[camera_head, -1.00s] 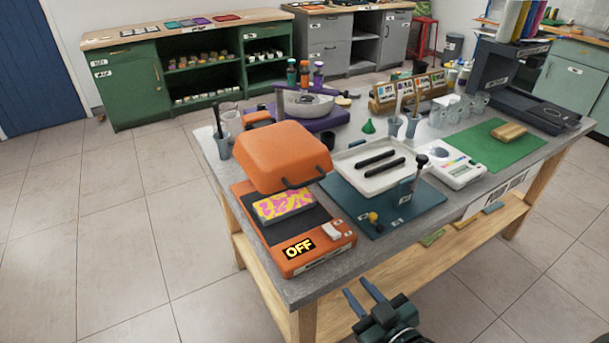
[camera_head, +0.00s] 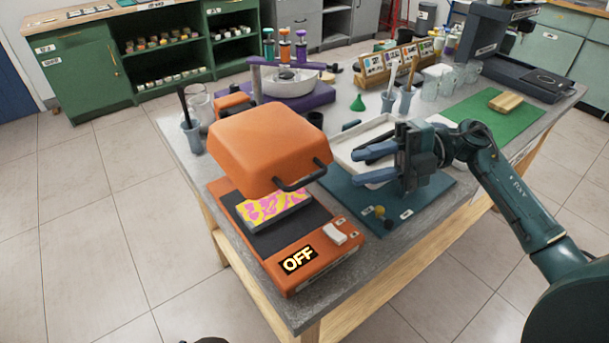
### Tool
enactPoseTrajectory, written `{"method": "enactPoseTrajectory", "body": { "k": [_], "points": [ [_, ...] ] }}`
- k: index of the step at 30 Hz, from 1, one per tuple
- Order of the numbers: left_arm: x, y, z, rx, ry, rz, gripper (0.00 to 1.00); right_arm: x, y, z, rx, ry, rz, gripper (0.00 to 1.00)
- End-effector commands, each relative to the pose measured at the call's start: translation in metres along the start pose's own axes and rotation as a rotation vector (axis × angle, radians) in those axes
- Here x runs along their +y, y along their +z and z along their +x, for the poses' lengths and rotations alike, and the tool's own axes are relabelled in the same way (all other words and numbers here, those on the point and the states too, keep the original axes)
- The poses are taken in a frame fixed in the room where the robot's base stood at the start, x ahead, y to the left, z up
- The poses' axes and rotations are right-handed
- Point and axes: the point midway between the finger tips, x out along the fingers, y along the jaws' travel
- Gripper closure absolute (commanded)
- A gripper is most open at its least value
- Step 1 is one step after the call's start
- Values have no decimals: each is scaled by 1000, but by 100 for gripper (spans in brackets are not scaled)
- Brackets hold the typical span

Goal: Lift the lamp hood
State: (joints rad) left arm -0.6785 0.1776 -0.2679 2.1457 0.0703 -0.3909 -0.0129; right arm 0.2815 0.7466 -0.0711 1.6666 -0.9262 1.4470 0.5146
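The orange lamp hood (camera_head: 262,145) stands tilted up over its orange base (camera_head: 318,270), with a gap at the front. A dark bar handle (camera_head: 305,180) is on its front edge. A yellow and pink patterned block (camera_head: 275,207) lies on the base's dark bed, partly under the hood. The base shows a yellow "OFF" label (camera_head: 298,260) and a white switch (camera_head: 335,234). My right gripper (camera_head: 358,167) is to the right of the handle, apart from it, with its fingers pointing left. It looks open and empty. My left gripper is not in view.
A white tray (camera_head: 345,149) and a teal board (camera_head: 432,190) lie behind and below my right gripper. A purple stand with a bowl (camera_head: 290,82) is behind the hood. Cups with tools (camera_head: 190,132) stand left of it. Floor is clear in front.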

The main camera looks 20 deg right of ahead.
Motion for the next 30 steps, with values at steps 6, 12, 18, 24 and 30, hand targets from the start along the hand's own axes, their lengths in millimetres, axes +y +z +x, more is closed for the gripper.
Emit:
{"method": "enactPoseTrajectory", "body": {
  "k": [6, 12, 18, 24, 30],
  "points": [
    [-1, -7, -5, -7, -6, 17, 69, 3, -2, 45, 5, 6, -1, 69],
    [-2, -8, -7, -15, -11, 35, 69, 3, -1, 81, 3, 7, -2, 69],
    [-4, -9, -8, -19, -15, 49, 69, 2, -1, 101, 1, 6, -1, 69],
    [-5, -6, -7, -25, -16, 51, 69, 1, 0, 105, 0, 4, -1, 69],
    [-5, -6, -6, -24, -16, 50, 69, 1, 0, 105, 0, 4, -1, 73]
  ]
}}
